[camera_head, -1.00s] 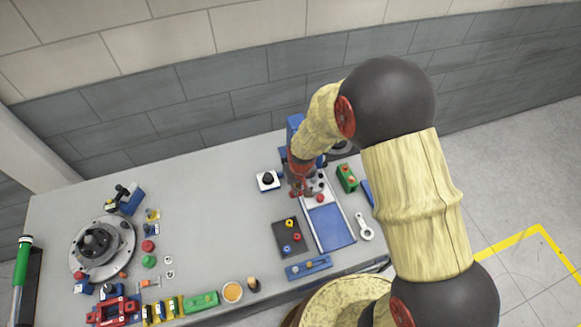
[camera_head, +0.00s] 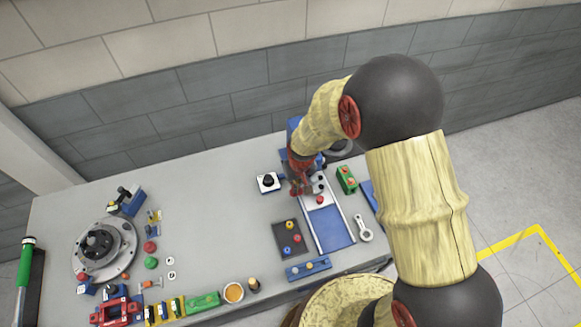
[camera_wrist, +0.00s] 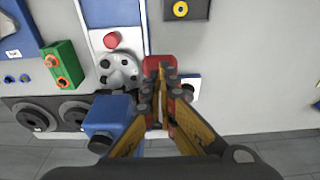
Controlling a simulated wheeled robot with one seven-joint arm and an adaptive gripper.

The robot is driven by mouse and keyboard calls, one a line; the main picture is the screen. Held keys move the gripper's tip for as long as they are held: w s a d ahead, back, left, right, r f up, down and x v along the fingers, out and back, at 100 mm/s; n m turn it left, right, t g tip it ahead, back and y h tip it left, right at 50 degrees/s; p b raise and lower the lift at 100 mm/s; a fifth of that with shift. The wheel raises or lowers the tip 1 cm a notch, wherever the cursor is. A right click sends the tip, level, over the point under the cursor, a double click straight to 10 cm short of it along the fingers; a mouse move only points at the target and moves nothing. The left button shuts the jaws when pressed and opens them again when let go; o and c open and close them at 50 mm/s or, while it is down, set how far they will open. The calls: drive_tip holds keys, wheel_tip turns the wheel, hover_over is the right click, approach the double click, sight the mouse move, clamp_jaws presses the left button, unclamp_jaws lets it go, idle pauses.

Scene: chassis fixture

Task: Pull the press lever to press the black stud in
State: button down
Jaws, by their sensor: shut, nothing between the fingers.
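My gripper (camera_head: 298,189) is shut and empty, pointing down over the table beside the press. The blue press (camera_head: 294,124) stands behind my gripper and is mostly hidden by my arm. A blue block (camera_wrist: 108,118), likely part of the press, shows left of the fingers in the wrist view. I cannot make out the press lever. Small dark studs (camera_head: 318,188) show on the white plate right of my gripper; which is the black stud is unclear.
A white block with a black knob (camera_head: 268,181) stands close left of my gripper. A green block (camera_head: 346,180) is to the right. A blue-and-white track (camera_head: 330,226) with a red knob (camera_head: 320,200) runs forward. A dark tray (camera_head: 288,238) lies nearer.

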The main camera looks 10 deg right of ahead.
wheel_tip(320, 180, up, 10)
drive_tip(key=w+p, duration=0.1)
drive_tip(key=p, duration=0.4)
drive_tip(key=shift+f, duration=0.2)
idle(0.3)
drive_tip(key=shift+a, duration=0.1)
idle(0.4)
drive_tip(key=s+d+r+m+t+b, duration=0.1)
drive_tip(key=s+d+b, duration=0.4)
drive_tip(key=s+b, duration=0.6)
drive_tip(key=s+d+r+m+t+b, duration=0.1)
drive_tip(key=s+d+b, duration=0.4)
drive_tip(key=s+b, duration=0.6)
drive_tip(key=r+t+b, duration=0.1)
drive_tip(key=b, duration=0.4)
drive_tip(key=shift+d+r+t+b, duration=0.25)
drive_tip(key=shift+r+t+b, duration=0.05)
drive_tip(key=shift+t, duration=0.1)
